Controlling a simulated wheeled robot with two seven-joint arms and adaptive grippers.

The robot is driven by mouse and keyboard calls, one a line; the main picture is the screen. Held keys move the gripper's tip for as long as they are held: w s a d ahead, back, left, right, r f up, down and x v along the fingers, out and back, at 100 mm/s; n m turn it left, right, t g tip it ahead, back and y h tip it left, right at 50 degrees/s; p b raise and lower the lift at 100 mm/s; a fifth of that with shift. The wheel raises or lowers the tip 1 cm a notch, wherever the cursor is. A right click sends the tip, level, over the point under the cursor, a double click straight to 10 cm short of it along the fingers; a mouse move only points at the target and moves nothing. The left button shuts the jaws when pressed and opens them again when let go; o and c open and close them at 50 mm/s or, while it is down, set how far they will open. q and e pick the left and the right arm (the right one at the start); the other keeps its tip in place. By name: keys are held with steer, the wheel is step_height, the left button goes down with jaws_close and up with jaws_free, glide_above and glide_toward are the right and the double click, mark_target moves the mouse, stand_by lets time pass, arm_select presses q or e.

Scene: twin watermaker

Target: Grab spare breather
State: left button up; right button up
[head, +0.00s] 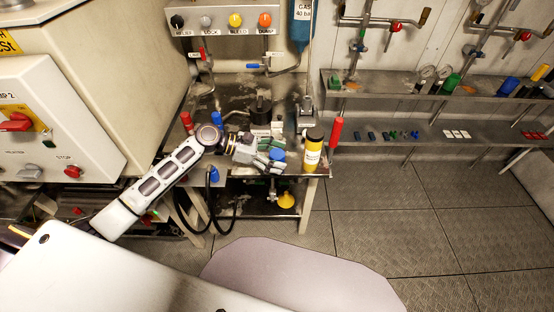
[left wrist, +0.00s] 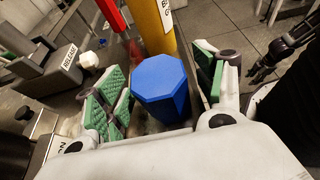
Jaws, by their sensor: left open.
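A blue eight-sided capped piece (left wrist: 162,92), which I take for the spare breather, stands between my left gripper's green-padded fingers. My left gripper (left wrist: 160,88) is open around it, with a gap visible on both sides. In the head view my left gripper (head: 268,158) is over the right part of the small bench, and the blue piece (head: 277,154) shows at its fingers. The piece's lower part is hidden by the gripper body in the wrist view. A dark gripper-like shape (left wrist: 275,62) at the right of the wrist view may be my right gripper; its jaws are unclear.
A yellow cylinder with a black cap (head: 313,152) stands close by at the bench's right edge, a red cylinder (head: 336,131) just beyond. A grey labelled block (left wrist: 50,68) is left of the fingers. Shelves (head: 430,132) with small parts line the back wall. The floor to the right is clear.

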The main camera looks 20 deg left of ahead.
mark_target(277, 153)
arm_select(q)
steer(key=shift+c, duration=0.4)
arm_select(e)
steer(key=shift+s+f, duration=0.1)
steer(key=shift+s, duration=0.2)
arm_select(q)
steer(key=c, duration=1.1)
steer(key=shift+o, duration=0.2)
steer(key=shift+r, duration=0.1)
steer(key=shift+r, duration=0.5)
step_height(277, 153, up, 8)
steer(key=shift+f+p, duration=0.15)
steer(key=shift+p, duration=0.7)
steer(key=shift+r, duration=0.6)
arm_select(e)
steer(key=shift+s+d+f, duration=0.15)
steer(key=shift+s+d, duration=0.85)
steer(key=shift+s, duration=0.3)
steer(key=shift+s, duration=0.3)
